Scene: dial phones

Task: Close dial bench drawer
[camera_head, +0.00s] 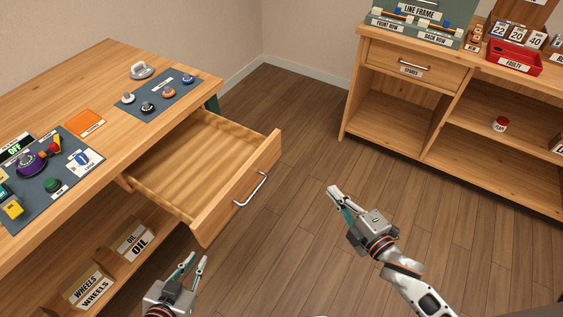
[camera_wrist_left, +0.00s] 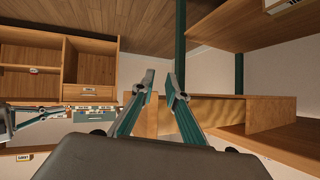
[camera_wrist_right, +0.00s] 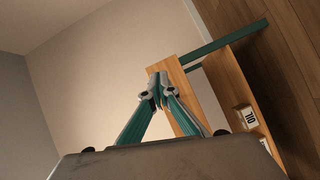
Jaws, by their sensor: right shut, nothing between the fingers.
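The dial bench (camera_head: 95,75) stands at the left in the head view. Its wooden drawer (camera_head: 225,195) is pulled far out, and its inside looks empty. A metal bar handle (camera_head: 250,190) is on the drawer front. My left gripper (camera_head: 197,258) is open and empty, below and in front of the drawer's near corner, apart from the handle. Its parted fingers show in the left wrist view (camera_wrist_left: 160,80), with wooden panels behind them. My right gripper (camera_head: 333,190) is shut and empty, to the right of the drawer front and apart from it; its closed fingertips show in the right wrist view (camera_wrist_right: 159,85).
Control panels (camera_head: 160,95) with knobs and an orange card (camera_head: 86,123) lie on the bench top. OIL (camera_head: 130,243) and WHEELS (camera_head: 90,287) bins sit on its lower shelf. A second bench (camera_head: 460,120) with a shut SPARES drawer (camera_head: 412,65) stands back right. Floor between is clear.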

